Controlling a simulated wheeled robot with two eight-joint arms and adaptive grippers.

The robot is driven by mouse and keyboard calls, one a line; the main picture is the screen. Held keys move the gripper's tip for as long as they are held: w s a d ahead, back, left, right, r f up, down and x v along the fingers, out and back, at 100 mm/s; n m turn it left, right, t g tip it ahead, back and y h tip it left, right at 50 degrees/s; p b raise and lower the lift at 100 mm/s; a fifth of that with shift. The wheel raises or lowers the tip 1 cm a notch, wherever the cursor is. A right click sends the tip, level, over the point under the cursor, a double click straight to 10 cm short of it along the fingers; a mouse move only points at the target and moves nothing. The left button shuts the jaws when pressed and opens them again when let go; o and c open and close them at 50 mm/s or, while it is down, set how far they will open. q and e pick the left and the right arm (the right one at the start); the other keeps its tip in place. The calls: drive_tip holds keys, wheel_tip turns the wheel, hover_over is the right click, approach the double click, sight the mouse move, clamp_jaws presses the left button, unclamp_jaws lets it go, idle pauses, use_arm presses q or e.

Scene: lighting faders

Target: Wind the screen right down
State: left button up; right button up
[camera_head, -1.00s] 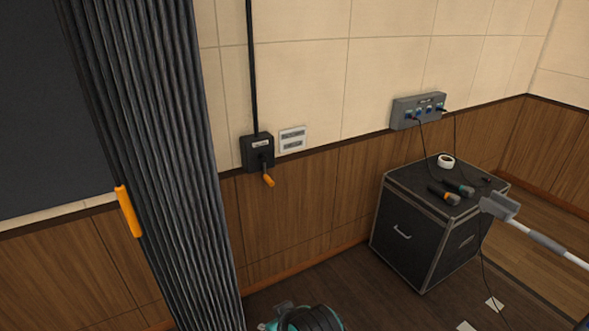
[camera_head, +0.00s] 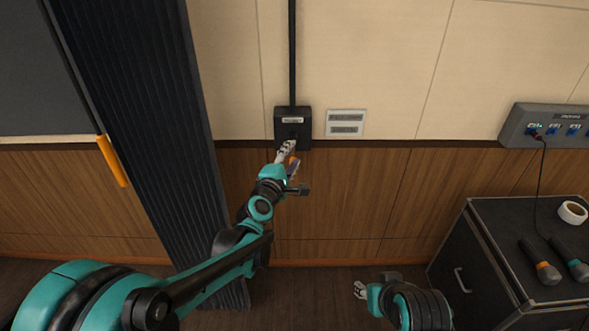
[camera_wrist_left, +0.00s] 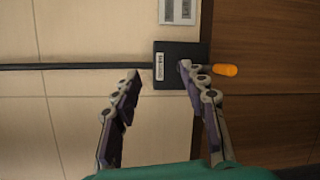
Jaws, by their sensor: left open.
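A black winch box (camera_head: 292,122) with a pale label is on the wall, below a black vertical conduit (camera_head: 292,50). Its orange crank grip (camera_wrist_left: 226,70) shows in the left wrist view, and in the head view it is mostly hidden behind my gripper. My left gripper (camera_head: 288,155) is open in front of the lower part of the box. In the left wrist view its fingers (camera_wrist_left: 160,72) are spread and empty; the right finger overlaps the box, and the orange grip lies just outside that finger. My right gripper (camera_head: 360,290) is low at the bottom, its jaws unclear. No screen is identifiable.
A grey pleated curtain (camera_head: 145,120) hangs at left, with an orange handle (camera_head: 113,160) at its edge. A white switch plate (camera_head: 346,123) is right of the box. A black case (camera_head: 480,265) with microphones and tape stands at right, below a grey socket panel (camera_head: 545,126).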

use_arm(q)
drive_tip(key=w+f+n+t+y, duration=0.2)
drive_tip(key=w+f+n, duration=0.4)
drive_tip(key=n, duration=0.1)
drive_tip(key=n+y+b, duration=0.2)
drive_tip(key=n+y, duration=0.2)
drive_tip(key=n, duration=0.5)
approach(293, 153)
wheel_tip(293, 153, down, 3)
drive_tip(key=w+b, duration=0.1)
drive_tip(key=w, duration=0.5)
drive_tip(key=shift+w+a, duration=0.1)
clamp_jaws()
